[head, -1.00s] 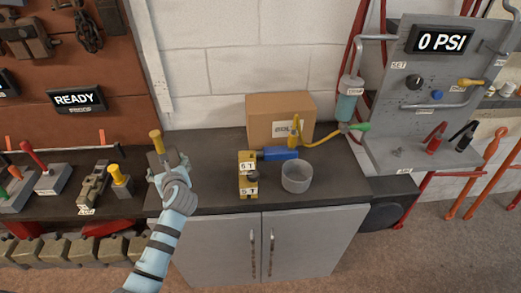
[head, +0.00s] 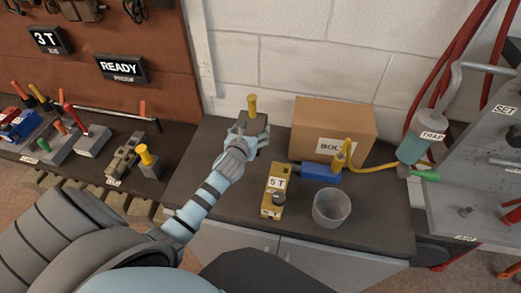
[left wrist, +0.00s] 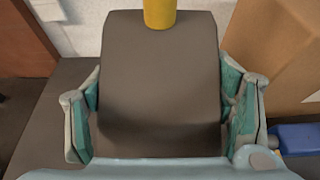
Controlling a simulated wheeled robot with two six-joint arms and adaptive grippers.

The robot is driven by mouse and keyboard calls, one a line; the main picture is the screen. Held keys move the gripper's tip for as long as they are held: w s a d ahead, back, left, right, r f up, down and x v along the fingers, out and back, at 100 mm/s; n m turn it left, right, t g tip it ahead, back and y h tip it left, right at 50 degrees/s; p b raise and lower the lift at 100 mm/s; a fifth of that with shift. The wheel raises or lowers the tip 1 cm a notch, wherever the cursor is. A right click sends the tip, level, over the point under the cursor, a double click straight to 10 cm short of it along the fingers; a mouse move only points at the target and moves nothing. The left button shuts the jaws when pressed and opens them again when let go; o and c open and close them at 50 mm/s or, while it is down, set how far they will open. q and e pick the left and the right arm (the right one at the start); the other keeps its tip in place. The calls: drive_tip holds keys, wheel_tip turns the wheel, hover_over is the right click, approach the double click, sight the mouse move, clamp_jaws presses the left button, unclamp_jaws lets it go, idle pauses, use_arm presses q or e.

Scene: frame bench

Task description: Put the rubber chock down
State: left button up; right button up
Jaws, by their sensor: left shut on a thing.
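The rubber chock (head: 253,124) is a dark grey block with an upright yellow handle. It is at the back left of the dark cabinet top (head: 205,165), left of the cardboard box. My left gripper (head: 247,134) is shut on it. In the left wrist view the chock (left wrist: 160,75) fills the middle, with the teal-padded fingers (left wrist: 163,115) on both its sides. Its underside is hidden, so I cannot tell if it touches the cabinet top. My right gripper is not in view.
The cardboard box (head: 333,118) stands right of the chock. The cabinet top's front left is clear. Another yellow-handled block (head: 149,162) stands on the left bench.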

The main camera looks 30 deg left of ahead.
use_arm(q)
drive_tip(key=f, duration=0.1)
drive_tip(key=f+b, duration=0.1)
drive_tip(key=f, duration=0.2)
drive_tip(key=shift+s+f, duration=0.15)
drive_tip(key=shift+s, duration=0.25)
drive_tip(key=f+b, duration=0.1)
drive_tip(key=f, duration=0.1)
drive_tip(key=w+f+b, duration=0.1)
drive_tip(key=f, duration=0.1)
drive_tip(key=w+f+b, duration=0.1)
drive_tip(key=f+b, duration=0.1)
drive_tip(key=shift+w+f, duration=0.15)
drive_tip(key=shift+f, duration=0.1)
drive_tip(key=shift+o, duration=0.2)
drive_tip(key=shift+s, duration=0.2)
drive_tip(key=shift+s+d+r, duration=0.1)
drive_tip(key=shift+s+r, duration=0.25)
drive_tip(key=shift+s, duration=0.05)
drive_tip(key=shift+c, duration=0.2)
drive_tip(key=o, duration=1.6)
drive_tip(key=shift+f, duration=0.2)
drive_tip(key=shift+o, duration=0.2)
drive_tip(key=shift+w, duration=0.2)
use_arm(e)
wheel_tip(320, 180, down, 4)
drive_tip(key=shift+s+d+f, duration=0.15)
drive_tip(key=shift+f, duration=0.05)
